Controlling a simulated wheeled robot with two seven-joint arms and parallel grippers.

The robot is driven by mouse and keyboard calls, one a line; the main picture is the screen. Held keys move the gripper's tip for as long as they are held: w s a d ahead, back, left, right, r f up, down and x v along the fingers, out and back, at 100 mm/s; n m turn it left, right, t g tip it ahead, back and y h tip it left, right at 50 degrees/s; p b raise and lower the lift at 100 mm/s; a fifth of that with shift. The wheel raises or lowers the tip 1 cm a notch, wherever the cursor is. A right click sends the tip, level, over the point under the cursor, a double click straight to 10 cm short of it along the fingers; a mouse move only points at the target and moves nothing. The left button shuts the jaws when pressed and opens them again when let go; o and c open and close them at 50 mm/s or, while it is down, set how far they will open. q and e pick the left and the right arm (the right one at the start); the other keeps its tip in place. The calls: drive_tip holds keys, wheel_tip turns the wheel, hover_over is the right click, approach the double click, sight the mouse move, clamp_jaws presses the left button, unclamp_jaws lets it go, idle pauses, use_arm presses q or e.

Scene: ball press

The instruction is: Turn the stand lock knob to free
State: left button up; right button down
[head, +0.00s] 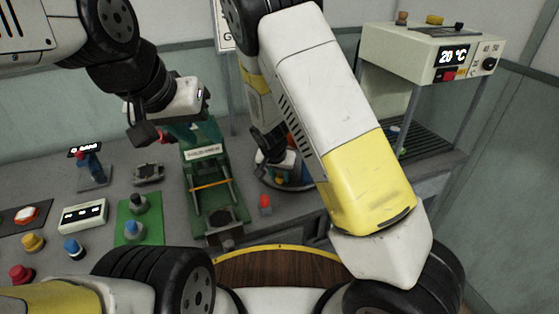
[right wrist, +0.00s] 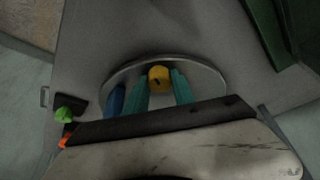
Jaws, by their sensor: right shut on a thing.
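A round yellow knob (right wrist: 158,76) with a small dark mark shows in the right wrist view, in front of a round metal rim (right wrist: 120,74). The two teal fingers of my right gripper (right wrist: 160,88) stand on either side of it, shut on it. In the head view my right gripper (head: 276,160) is low over a round dark base, and my forearm covers part of that area. My left gripper (head: 184,125) hangs above the back of the green press frame (head: 238,196); its fingers are not clear, and I see nothing held.
Left on the grey table are a green mat (head: 126,238) with knobs, a white box (head: 83,216), and several coloured buttons. A small red-topped piece (head: 265,204) stands right of the press. A display unit (head: 430,50) reading 20 °C stands at the back right.

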drive_tip(key=shift+n, duration=0.3)
drive_tip(key=c, duration=1.1)
unclamp_jaws()
drive_tip(key=shift+o, duration=0.2)
drive_tip(key=v, duration=0.7)
drive_tip(key=shift+s+r, duration=0.2)
drive_tip(key=shift+r, duration=0.15)
